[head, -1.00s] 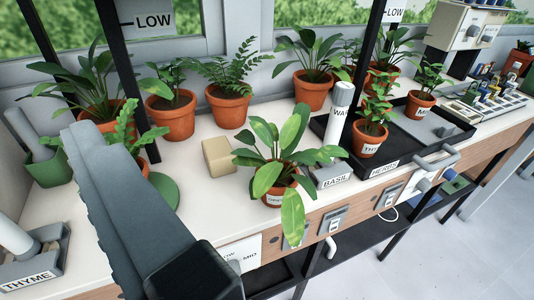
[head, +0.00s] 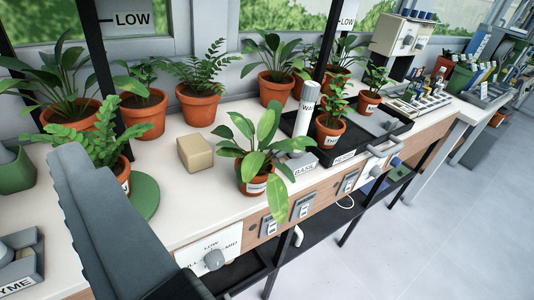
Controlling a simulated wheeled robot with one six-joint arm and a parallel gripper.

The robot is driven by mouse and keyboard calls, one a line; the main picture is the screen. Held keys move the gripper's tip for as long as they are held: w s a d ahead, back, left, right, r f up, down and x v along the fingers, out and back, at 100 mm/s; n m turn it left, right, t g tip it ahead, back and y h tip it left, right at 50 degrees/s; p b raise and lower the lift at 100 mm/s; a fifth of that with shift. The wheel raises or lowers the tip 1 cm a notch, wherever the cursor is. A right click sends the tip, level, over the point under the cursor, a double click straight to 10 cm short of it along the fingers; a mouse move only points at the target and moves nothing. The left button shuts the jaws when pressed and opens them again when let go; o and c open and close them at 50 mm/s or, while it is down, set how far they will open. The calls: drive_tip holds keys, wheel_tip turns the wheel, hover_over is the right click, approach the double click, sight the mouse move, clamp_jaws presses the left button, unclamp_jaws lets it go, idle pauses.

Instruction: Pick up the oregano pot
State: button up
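A terracotta pot with broad, drooping green leaves (head: 252,182) stands upright at the front edge of the white bench. It has a small white label that is too small to read surely, so I cannot tell if it is the oregano pot. A fern pot (head: 118,172) with a partly hidden label stands by a green disc at the left. Two small labelled pots stand in the black tray; the nearer (head: 330,132) seems to read thyme. My gripper (head: 80,165) shows as a grey, ridged part at the lower left, apart from the broad-leaved pot. Its opening is hidden.
A tan block (head: 195,153) lies left of the broad-leaved pot. A white cylinder (head: 304,105) and the black tray (head: 362,150) are to the right. Larger potted plants line the back. Black posts rise from the bench. A dial panel (head: 213,255) is on the front.

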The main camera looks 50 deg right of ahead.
drive_tip(key=w+d+f+g+h, duration=0.2)
drive_tip(key=w+d+g, duration=0.2)
drive_tip(key=w+d, duration=0.25)
drive_tip(key=n+g+y, duration=0.2)
drive_tip(key=n+g, duration=0.2)
drive_tip(key=g, duration=0.3)
hover_over(250, 175)
drive_tip(key=s+a, duration=0.3)
drive_tip(key=a, duration=0.1)
wheel_tip(250, 175, down, 7)
drive_tip(key=d+f+n+g+y, duration=0.2)
drive_tip(key=d+f+y, duration=0.1)
drive_tip(key=d, duration=0.7)
drive_tip(key=x, duration=1.7)
drive_tip(key=shift+f, duration=0.1)
drive_tip(key=c, duration=1.1)
